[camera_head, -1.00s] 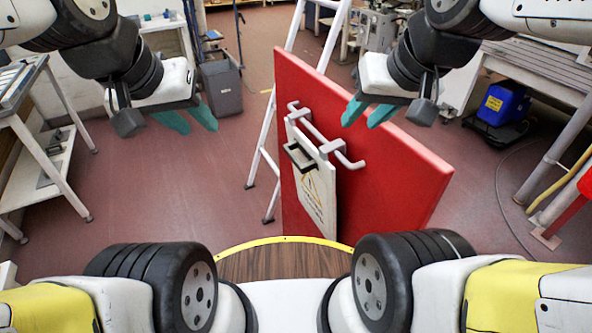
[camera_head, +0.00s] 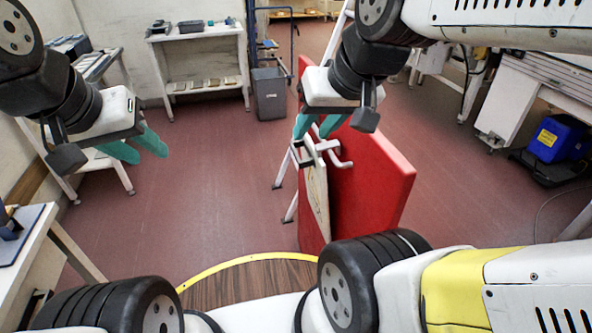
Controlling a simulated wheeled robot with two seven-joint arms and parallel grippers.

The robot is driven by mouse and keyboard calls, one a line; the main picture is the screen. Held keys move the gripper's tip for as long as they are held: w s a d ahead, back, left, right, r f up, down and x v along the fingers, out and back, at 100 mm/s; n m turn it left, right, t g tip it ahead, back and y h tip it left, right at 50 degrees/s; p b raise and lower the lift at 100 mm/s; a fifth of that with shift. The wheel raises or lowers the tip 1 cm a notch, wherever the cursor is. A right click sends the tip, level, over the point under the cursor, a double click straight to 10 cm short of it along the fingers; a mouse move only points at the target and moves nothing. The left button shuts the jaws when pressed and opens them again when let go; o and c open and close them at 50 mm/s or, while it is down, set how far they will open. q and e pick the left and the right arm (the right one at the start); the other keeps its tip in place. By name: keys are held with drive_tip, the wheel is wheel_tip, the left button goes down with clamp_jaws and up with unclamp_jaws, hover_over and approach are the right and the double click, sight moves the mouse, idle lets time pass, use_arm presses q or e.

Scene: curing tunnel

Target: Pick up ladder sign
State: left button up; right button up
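The ladder sign (camera_head: 316,199) is a pale panel seen nearly edge-on, hanging upright at the left face of a red board (camera_head: 375,190). A dark and white handle (camera_head: 304,154) sticks out near its top. My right gripper (camera_head: 318,126) is at the top of the sign, its teal fingers apart and overlapping the handle and hook area in the picture. I cannot tell whether they touch it. My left gripper (camera_head: 137,147) is open and empty over the floor at the left, away from the sign.
White hooks (camera_head: 341,158) project from the red board. A white ladder (camera_head: 290,205) stands behind it. A grey bin (camera_head: 269,95) and a white shelf table (camera_head: 200,62) stand at the back. A blue bucket (camera_head: 556,138) is at the right. The floor at centre left is clear.

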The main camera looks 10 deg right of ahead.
drive_tip(key=g+h, duration=0.4)
drive_tip(key=g, duration=0.2)
hover_over(296, 152)
drive_tip(key=a, duration=0.1)
wheel_tip(296, 152, down, 16)
drive_tip(key=f, duration=0.5)
drive_tip(key=d+f, duration=0.1)
drive_tip(key=f, duration=0.1)
drive_tip(key=shift+f, duration=0.35)
clamp_jaws()
drive_tip(key=shift+r, duration=0.1)
